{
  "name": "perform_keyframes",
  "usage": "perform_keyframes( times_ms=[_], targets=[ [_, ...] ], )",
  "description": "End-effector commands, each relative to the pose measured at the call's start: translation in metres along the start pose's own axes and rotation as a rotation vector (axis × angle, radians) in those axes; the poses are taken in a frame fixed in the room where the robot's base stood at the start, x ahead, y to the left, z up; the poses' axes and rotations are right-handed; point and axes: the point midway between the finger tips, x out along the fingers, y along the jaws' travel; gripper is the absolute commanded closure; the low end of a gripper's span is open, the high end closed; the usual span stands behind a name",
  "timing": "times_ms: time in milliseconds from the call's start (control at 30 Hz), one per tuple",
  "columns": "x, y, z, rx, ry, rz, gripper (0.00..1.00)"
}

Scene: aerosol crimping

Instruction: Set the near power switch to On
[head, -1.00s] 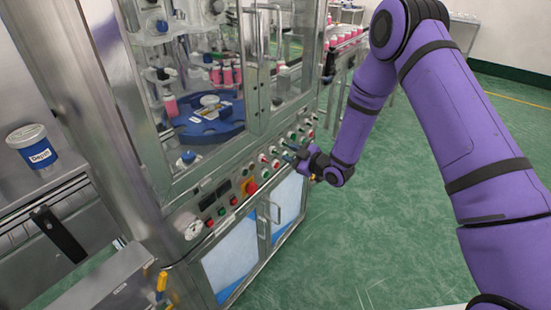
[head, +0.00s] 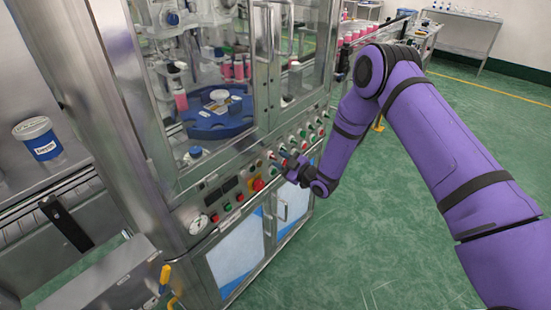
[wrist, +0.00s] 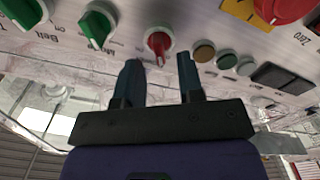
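In the wrist view, a red rotary switch (wrist: 158,42) on the machine's panel lies just beyond and between my fingertips. Its label is not readable, so I cannot confirm that it is the near power switch. My gripper (wrist: 160,60) is open, with a dark finger on each side below the knob and nothing held. I cannot tell whether a fingertip touches the knob. In the head view, my gripper (head: 286,166) is at the control panel (head: 228,196) and hides part of its row of controls.
Green rotary switches (wrist: 97,25) sit left of the red one in the wrist view. Round buttons (wrist: 204,51) and a red mushroom button (wrist: 284,9) on yellow are to the right. The glazed cabinet (head: 210,100) rises above the panel. Green floor (head: 370,225) is open at right.

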Motion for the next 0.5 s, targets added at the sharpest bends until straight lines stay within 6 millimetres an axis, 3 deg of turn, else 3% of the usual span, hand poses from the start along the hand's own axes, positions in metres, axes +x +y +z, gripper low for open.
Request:
perform_keyframes(
  times_ms=[200,500],
  targets=[
    [0.022,0.000,0.000,0.000,0.001,0.000,0.65],
    [0.027,0.000,0.000,0.001,0.000,0.001,0.65]
  ],
)
